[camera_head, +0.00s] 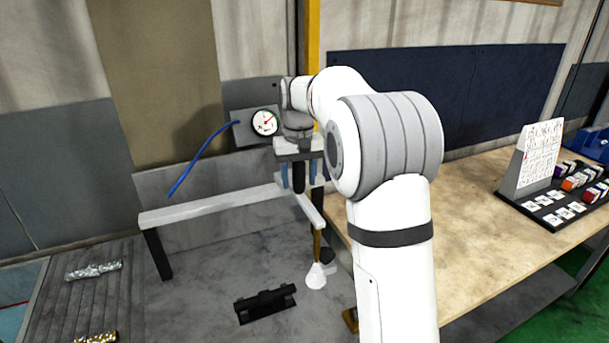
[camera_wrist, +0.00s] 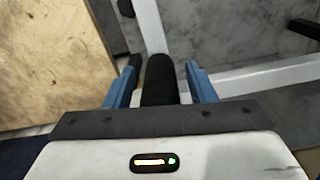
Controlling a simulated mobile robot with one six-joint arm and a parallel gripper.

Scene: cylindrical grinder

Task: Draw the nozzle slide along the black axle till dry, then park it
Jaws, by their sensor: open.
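My gripper (camera_head: 299,186) is over the grey slide rail (camera_head: 212,207) in the head view. Its blue fingers stand apart on either side of a black upright handle (camera_wrist: 160,88), as the wrist view also shows (camera_wrist: 161,66). I cannot tell whether either finger touches the handle. A white arm of the slide runs forward from there to a brass stem with a white nozzle tip (camera_head: 316,276), pointing down. A black, stepped piece (camera_head: 265,304), possibly the black axle, lies on the grey machine bed left of the nozzle. Wetness cannot be made out.
A silver cylinder (camera_head: 94,270) and a gold one (camera_head: 96,338) lie on the bed's left side. A round gauge (camera_head: 265,122) with a blue hose (camera_head: 203,157) is behind the rail. A wooden table (camera_head: 480,235) with a black tray of small blocks stands right.

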